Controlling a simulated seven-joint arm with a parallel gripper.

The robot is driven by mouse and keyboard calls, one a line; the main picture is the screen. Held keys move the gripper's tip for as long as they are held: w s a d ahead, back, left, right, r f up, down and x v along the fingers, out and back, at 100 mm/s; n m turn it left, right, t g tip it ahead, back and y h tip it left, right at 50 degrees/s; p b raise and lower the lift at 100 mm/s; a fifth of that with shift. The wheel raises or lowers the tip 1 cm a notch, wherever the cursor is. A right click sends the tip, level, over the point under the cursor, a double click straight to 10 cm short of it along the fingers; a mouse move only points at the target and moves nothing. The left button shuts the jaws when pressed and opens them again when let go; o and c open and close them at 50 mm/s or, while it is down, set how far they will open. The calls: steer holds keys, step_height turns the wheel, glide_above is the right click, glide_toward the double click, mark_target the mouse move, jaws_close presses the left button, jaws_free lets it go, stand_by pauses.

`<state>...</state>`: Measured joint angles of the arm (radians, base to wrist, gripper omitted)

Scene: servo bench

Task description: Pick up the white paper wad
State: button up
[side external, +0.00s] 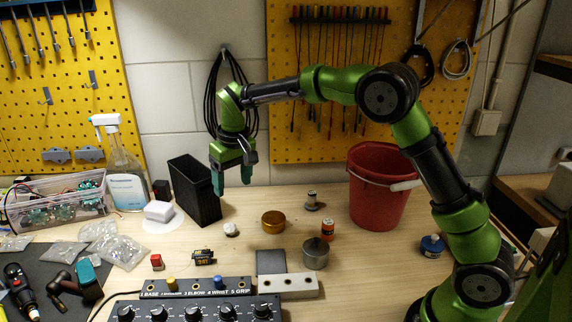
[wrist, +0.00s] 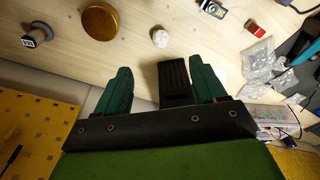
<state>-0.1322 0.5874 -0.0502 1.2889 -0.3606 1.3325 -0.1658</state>
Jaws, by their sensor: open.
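The white paper wad (side external: 231,229) is a small crumpled ball lying on the wooden bench. In the side view it sits just right of the black open bin and left of the gold round tin. In the wrist view the wad (wrist: 160,38) lies beyond the fingertips, roughly in line with the space between them. My gripper (side external: 232,186) points down above the bench, higher than the wad and apart from it.
The black bin (side external: 193,190) stands close beside my gripper. The gold tin (side external: 273,222), a grey cylinder (side external: 315,253) and a red bucket (side external: 380,186) stand to the right. A servo (side external: 204,257), a red block (side external: 157,262) and a knob panel (side external: 195,308) lie in front.

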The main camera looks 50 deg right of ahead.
steer(key=w+r, duration=0.1)
steer(key=r, duration=0.1)
glide_above(230, 224)
steer(key=s, duration=0.1)
step_height(230, 224, down, 11)
steer(key=shift+s, duration=0.1)
steer(key=shift+w+f, duration=0.2)
steer(key=shift+f, duration=0.8)
steer(key=shift+w+f, duration=0.15)
steer(key=shift+f, duration=0.8)
steer(key=shift+w+f, duration=0.2)
steer(key=shift+f, duration=0.8)
steer(key=shift+c, duration=0.3)
steer(key=c, duration=1.1)
